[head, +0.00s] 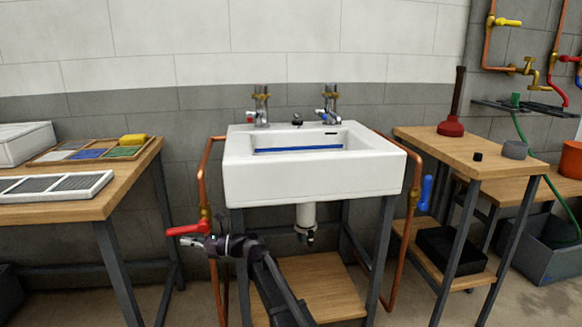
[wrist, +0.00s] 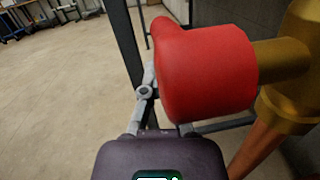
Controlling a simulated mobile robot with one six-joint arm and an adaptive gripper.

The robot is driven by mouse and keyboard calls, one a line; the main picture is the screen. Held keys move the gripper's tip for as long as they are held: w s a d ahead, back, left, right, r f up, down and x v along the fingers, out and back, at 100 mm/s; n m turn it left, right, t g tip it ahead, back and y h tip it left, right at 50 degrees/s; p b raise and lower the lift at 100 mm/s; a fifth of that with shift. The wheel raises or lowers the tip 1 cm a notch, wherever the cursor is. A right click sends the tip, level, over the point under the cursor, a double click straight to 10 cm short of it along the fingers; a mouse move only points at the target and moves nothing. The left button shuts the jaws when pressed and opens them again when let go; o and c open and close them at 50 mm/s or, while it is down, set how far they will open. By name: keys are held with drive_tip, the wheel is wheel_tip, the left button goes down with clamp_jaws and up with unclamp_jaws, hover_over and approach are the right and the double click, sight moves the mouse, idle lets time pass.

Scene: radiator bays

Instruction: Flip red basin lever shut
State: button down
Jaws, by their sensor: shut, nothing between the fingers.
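The red basin lever (head: 188,229) sticks out to the left, roughly level, from a brass valve (head: 206,214) on the copper pipe left of the white basin (head: 315,180). It lies across the upright pipe. In the wrist view the red lever (wrist: 205,72) looms large, joined to the brass valve body (wrist: 295,70) at right. My gripper (head: 187,242) is shut and empty, just below the lever in the head view. In the wrist view my gripper (wrist: 155,122) is partly hidden by the lever. I cannot tell whether they touch.
A blue lever (head: 425,193) hangs upright on the right copper pipe (head: 408,225). A wooden bench (head: 75,208) stands left, and another table (head: 450,148) with a red plunger (head: 451,125) stands right. The basin's frame leg (head: 240,262) is close to my arm. Open floor (wrist: 65,100) shows in the wrist view.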

drive_tip(key=s+d+f+n+t+h+p, duration=0.1)
drive_tip(key=s+d+f+n+h+p, duration=0.2)
drive_tip(key=d, duration=0.6)
drive_tip(key=s+d+f+n+h+p, duration=0.1)
drive_tip(key=d+f+n+h+p, duration=0.15)
drive_tip(key=d+n+h, duration=0.4)
drive_tip(key=s+d+f+n+t+h+p, duration=0.1)
drive_tip(key=s+d+f+n, duration=0.15)
drive_tip(key=d, duration=0.85)
drive_tip(key=s+d+n+h+p, duration=0.3)
drive_tip(key=s+d+h, duration=0.15)
drive_tip(key=d, duration=0.75)
drive_tip(key=s+d+n+h+p, duration=0.3)
drive_tip(key=s+d+h, duration=0.15)
drive_tip(key=d, duration=0.65)
wheel_tip(320, 180, up, 37)
drive_tip(key=p, duration=3.7)
drive_tip(key=shift+s+d+g, duration=0.2)
drive_tip(key=shift+s+g, duration=0.05)
drive_tip(key=shift+g, duration=0.05)
drive_tip(key=c, duration=0.6)
unclamp_jaws()
